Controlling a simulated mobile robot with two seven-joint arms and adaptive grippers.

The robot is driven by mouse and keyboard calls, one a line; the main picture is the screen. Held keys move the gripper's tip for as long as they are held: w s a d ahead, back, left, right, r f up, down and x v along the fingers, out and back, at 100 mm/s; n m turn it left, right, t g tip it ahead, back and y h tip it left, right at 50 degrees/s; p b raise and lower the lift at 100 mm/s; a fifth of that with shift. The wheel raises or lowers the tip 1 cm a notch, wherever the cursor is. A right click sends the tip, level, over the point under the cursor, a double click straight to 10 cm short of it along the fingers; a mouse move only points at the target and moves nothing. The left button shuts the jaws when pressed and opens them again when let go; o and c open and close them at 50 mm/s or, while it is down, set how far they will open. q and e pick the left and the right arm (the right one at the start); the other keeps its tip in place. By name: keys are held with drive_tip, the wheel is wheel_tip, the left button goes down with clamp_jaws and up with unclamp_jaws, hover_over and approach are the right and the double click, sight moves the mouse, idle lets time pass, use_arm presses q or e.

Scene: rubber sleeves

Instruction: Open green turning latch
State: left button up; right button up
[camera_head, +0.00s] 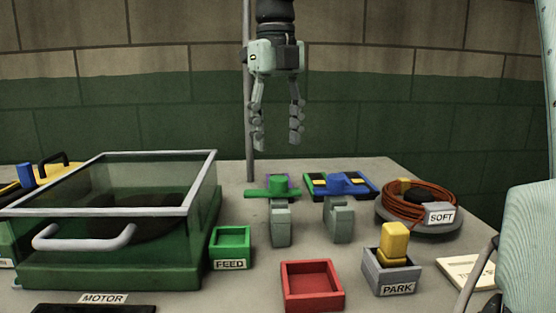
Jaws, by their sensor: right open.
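The green turning latch (278,188) stands near the middle of the table; its bar lies crosswise, left to right. A grey block (280,226) stands just in front of it, with a purple part partly hidden behind. My right gripper (277,142) hangs fingers-down above the latch in the picture, open and empty, with a visible gap to it. How far it is in depth from the latch I cannot tell. My left gripper is not in view.
A blue latch (346,184) stands to the right. A glass-lidded green case (110,270) fills the left. In front are a green FEED box (231,262), a red tray (313,304) and a PARK box (392,276) holding a yellow block. A SOFT coil (412,205) sits right.

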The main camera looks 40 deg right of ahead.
drive_tip(key=shift+r, duration=2.25)
drive_tip(key=shift+a+f, duration=0.1)
